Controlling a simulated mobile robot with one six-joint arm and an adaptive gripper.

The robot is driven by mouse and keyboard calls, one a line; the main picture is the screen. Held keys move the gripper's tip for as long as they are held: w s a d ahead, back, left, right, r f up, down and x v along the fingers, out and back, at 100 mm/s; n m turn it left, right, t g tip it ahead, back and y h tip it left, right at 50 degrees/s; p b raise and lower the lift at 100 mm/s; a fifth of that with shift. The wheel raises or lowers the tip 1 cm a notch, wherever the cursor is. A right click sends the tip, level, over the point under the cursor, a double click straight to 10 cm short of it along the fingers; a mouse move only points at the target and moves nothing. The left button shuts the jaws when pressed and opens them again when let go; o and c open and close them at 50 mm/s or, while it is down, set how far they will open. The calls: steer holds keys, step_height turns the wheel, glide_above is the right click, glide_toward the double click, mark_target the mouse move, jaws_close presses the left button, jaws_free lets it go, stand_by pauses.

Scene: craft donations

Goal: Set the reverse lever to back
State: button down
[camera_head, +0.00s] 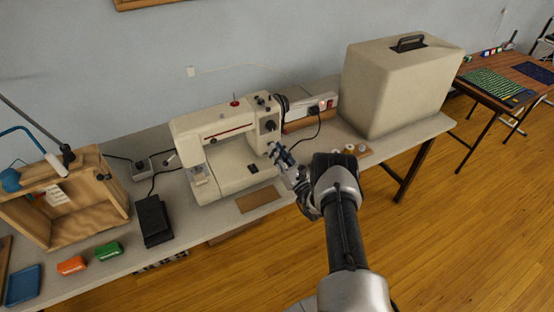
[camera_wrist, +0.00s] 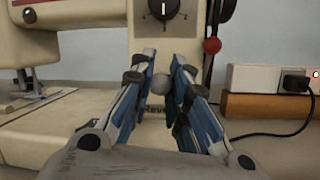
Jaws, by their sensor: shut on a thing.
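The cream sewing machine (camera_head: 225,145) stands on the table in the head view. The wrist view shows its right pillar with a black dial (camera_wrist: 164,8) above my gripper. The reverse lever shows as a small grey ball knob (camera_wrist: 163,85) on the front of the pillar, by a partly hidden label beginning "Reve". My gripper (camera_wrist: 163,60) has its blue-and-grey fingers on both sides of the knob and is shut on it. In the head view my gripper (camera_head: 274,150) is at the machine's right front, where it hides the lever. The lever's exact setting is hard to tell.
A red ball knob (camera_wrist: 212,45) sits just right of the pillar. A power strip (camera_head: 318,108) with a black plug and cord lies behind. A large beige case (camera_head: 385,95) stands at right, a black foot pedal (camera_head: 153,220) and wooden box at left.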

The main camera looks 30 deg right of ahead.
steer(key=shift+a+f+t+b, duration=0.1)
steer(key=shift+f+t+b, duration=0.7)
steer(key=shift+b, duration=1.45)
steer(key=shift+r+b, duration=0.1)
steer(key=shift+b, duration=0.2)
steer(key=shift+r+t+b, duration=0.1)
steer(key=shift+t+b, duration=0.3)
steer(key=c, duration=1.5)
jaws_free()
steer(key=shift+r+p, duration=0.1)
steer(key=shift+p, duration=0.2)
